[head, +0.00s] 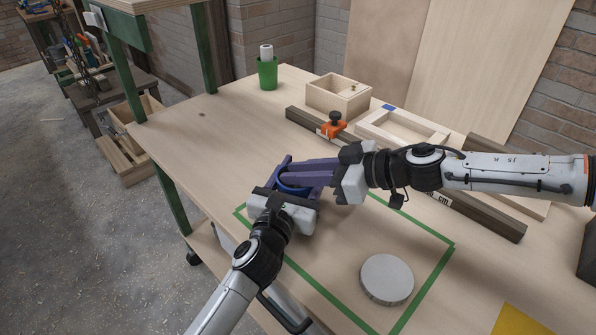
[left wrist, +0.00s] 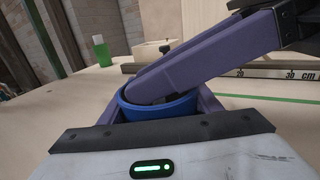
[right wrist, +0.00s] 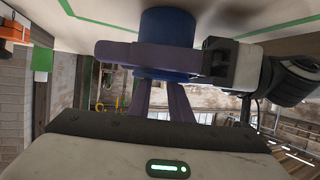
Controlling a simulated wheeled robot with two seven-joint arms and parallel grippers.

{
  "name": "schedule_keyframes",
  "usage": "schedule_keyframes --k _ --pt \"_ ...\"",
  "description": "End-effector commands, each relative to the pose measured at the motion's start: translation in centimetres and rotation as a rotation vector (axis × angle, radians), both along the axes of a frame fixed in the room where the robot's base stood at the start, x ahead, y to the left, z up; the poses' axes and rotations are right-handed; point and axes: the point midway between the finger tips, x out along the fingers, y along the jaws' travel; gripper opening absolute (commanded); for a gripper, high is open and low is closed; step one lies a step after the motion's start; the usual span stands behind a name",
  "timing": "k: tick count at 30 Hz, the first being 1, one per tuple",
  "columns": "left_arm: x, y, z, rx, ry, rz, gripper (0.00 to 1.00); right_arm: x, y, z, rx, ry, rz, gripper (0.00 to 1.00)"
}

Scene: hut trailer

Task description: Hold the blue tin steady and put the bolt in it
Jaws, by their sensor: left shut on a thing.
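The blue tin (head: 293,189) stands on the bench near its front edge, between the fingers of my left gripper (head: 287,184), which is shut on it. The tin's rim shows in the left wrist view (left wrist: 176,112) and its side in the right wrist view (right wrist: 167,28). My right gripper (head: 284,175) comes in from the right, its purple fingers slanting down over the tin's mouth. In the left wrist view (left wrist: 140,95) their tips are at the rim. I cannot tell whether they hold anything. I do not see the bolt; the tin's inside is mostly hidden.
Behind are a dark rail (head: 300,121) with an orange clamp (head: 333,127), an open wooden box (head: 338,97) and a green cup (head: 267,75). The bench's left part is clear.

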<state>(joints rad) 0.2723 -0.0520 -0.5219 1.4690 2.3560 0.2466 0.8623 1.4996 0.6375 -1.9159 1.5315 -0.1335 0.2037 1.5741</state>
Motion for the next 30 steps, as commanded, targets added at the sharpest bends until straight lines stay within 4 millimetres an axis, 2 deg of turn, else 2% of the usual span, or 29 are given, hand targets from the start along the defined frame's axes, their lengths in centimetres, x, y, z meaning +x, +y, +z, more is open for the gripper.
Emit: schedule_keyframes --k 12,16,21,30 --pt "0.0 0.0 -0.1 0.001 0.002 0.000 0.33 -3.0 -6.8 3.2 0.000 -0.003 -0.003 0.32" --pt "0.0 0.0 -0.1 0.001 0.002 0.000 0.33 -3.9 -8.5 4.0 0.000 -0.002 -0.002 0.32" --pt "0.0 0.0 -0.1 0.001 0.002 0.000 0.33 -4.5 -9.5 4.5 0.001 0.000 0.000 0.32" --pt "0.0 0.0 -0.1 0.001 0.002 0.000 0.33 -4.6 -9.7 4.5 0.000 0.000 0.001 0.32"
